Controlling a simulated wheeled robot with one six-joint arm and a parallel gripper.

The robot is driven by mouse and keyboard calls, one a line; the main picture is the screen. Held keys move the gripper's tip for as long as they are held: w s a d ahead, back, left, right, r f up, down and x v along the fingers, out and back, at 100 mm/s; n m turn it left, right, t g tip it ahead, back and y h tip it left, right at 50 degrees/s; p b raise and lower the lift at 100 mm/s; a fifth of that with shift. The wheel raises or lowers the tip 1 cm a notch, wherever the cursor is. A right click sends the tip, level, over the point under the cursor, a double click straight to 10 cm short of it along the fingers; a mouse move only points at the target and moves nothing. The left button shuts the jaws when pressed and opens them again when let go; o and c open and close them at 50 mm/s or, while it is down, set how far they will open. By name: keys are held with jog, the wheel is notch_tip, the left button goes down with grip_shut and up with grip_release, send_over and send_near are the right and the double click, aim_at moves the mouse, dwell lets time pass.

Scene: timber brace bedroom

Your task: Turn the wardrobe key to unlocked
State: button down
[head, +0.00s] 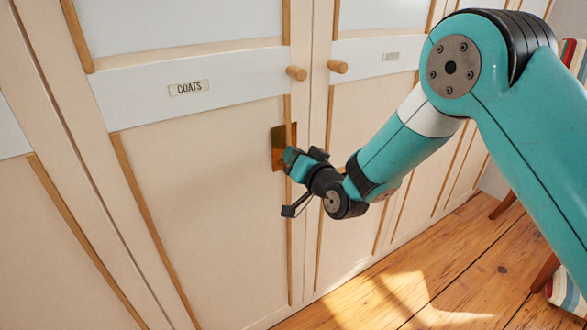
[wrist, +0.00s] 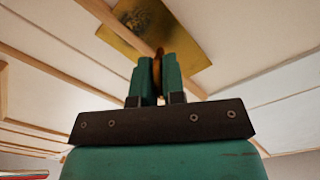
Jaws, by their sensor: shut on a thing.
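The wardrobe (head: 200,190) has pale panelled doors, and the left of the two middle doors carries a label reading COATS (head: 189,88). A brass lock plate (head: 278,150) sits near that door's right edge, partly hidden by my gripper in the head view. The plate also shows in the wrist view (wrist: 185,35). My gripper (head: 290,158) is at the plate. In the wrist view its two teal fingers (wrist: 158,75) are shut on the brass key (wrist: 157,75), seen as a thin strip between them. The keyhole and the key's turned position are hidden.
Two round wooden knobs (head: 296,73) (head: 338,67) stick out above the lock plate. Wooden floor (head: 420,280) lies open in front of the wardrobe. Something with wooden legs (head: 540,270) and striped cloth stands at the right edge.

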jog(key=n+b, duration=0.4)
jog(key=b, duration=0.1)
jog(key=shift+f+n, duration=0.15)
jog(key=shift+n, duration=0.25)
jog(key=shift+n+b, duration=0.8)
jog(key=shift+b, duration=0.2)
jog(key=shift+r, duration=0.25)
jog(key=c, duration=1.3)
grip_release()
jog(key=shift+o, duration=0.2)
